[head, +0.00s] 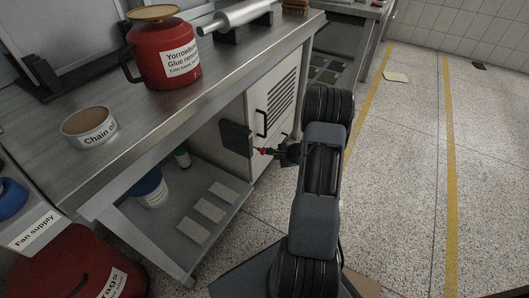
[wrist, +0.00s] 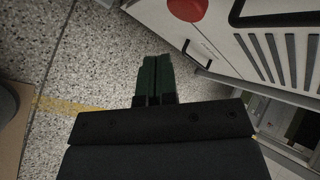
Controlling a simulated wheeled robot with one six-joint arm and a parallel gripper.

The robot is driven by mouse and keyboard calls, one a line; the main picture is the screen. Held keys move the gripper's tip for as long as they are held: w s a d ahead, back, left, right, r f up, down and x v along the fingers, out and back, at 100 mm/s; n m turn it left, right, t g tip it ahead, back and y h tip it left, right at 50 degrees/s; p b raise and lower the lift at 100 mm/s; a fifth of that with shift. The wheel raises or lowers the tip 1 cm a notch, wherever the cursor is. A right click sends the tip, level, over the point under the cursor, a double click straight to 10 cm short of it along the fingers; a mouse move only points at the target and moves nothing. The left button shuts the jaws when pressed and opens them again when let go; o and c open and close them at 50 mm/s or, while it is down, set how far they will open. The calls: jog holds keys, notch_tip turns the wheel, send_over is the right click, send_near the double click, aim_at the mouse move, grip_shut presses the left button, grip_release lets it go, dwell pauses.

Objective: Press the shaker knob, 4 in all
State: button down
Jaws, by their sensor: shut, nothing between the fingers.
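A round red knob (wrist: 187,8) sits on the white cabinet face (wrist: 160,14) at the top of the wrist view, partly cut off. In the head view a small red spot (head: 264,151) shows at the front of the white cabinet (head: 273,95) under the bench, right by my gripper (head: 272,152). My gripper's dark green fingers also show in the wrist view (wrist: 156,58). They are together and empty. Their tips are below and left of the knob in that view, with a gap between. I cannot tell the depth of that gap.
The steel bench (head: 140,120) overhangs the cabinet. A dark panel (head: 236,138) stands beside the red spot, and a dark handle (head: 261,123) is above it. A red glue jug (head: 165,50) and a tin (head: 90,127) stand on the bench. Open floor (head: 405,190) lies to the right.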

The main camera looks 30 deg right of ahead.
jog(key=shift+w+a, duration=0.25)
jog(key=shift+w, duration=0.25)
jog(key=shift+w+a, duration=0.25)
jog(key=shift+w, duration=0.2)
jog(key=shift+w+b, duration=0.2)
jog(key=shift+b, duration=0.25)
dwell(1.2)
jog(key=shift+w+a, duration=0.2)
jog(key=shift+w+a+b, duration=0.35)
jog(key=shift+w+a, duration=0.05)
jog(key=shift+w, duration=0.3)
jog(key=shift+w+a+b, duration=0.35)
jog(key=shift+w, duration=0.3)
dwell(1.5)
jog(key=shift+s+d, duration=0.1)
jog(key=shift+s, duration=0.05)
jog(key=shift+s+d+b, duration=0.35)
jog(key=shift+s+d, duration=0.1)
jog(key=shift+s, duration=0.35)
jog(key=shift+s+d+b, duration=0.35)
jog(key=shift+s+d, duration=0.05)
jog(key=shift+s, duration=0.35)
